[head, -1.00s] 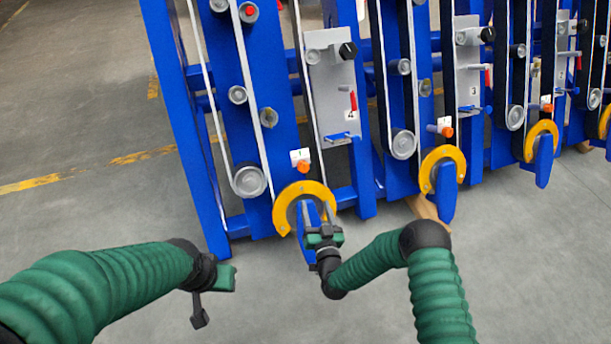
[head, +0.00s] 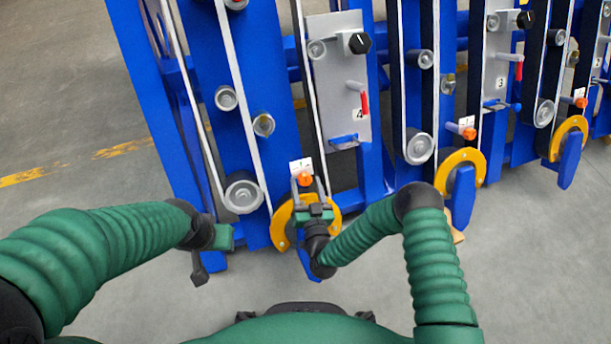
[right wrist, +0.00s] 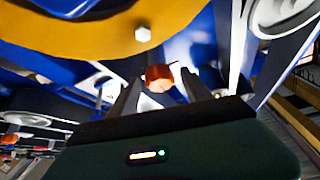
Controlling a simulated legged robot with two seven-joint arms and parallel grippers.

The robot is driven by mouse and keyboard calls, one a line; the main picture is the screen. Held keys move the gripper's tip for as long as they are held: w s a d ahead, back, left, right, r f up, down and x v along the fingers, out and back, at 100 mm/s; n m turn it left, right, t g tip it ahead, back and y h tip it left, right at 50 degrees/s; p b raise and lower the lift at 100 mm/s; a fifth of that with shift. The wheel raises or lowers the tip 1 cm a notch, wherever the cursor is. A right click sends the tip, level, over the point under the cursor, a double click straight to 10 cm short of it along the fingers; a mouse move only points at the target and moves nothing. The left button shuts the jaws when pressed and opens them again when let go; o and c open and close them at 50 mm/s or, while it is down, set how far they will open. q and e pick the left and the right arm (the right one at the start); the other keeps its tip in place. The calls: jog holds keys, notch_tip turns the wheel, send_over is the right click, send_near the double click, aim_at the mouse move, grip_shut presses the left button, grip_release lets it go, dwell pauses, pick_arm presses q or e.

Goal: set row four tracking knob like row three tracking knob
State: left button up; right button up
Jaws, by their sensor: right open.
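An orange knob (head: 305,179) with a white marked plate (head: 301,166) sits low on the nearest blue row, just above a yellow ring guard (head: 282,222). The panel above it bears the number 4. My right gripper (head: 308,184) is open, its fingers pointing up at either side of this knob. In the right wrist view the orange knob (right wrist: 158,78) shows between the two dark fingers; contact cannot be told. A matching orange knob (head: 469,133) is on the row to the right, whose panel reads 3. My left gripper (head: 218,246) is left of the frame, its jaws unclear.
The row 4 panel (head: 326,95) carries a black knob (head: 360,43) and a red lever (head: 365,103). A similar black knob (head: 525,19) is on the row 3 panel. Rollers and belts line the blue frames. The grey floor (head: 80,230) at left is open.

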grip_shut()
dwell(0.3)
jog(key=m+h+p, duration=0.2)
jog(key=m, duration=0.1)
jog(key=shift+s+a+r, duration=0.1)
jog(key=shift+r, duration=0.1)
jog(key=shift+a+m+g+h+p, duration=0.1)
jog(key=shift+m+g+h+p, duration=0.15)
jog(key=shift+m+h+p, duration=0.6)
jog(key=shift+m+g+h+p, duration=0.2)
jog(key=shift+m+p, duration=0.35)
jog(key=shift+m, duration=0.8)
jog(key=shift+f, duration=0.1)
grip_release()
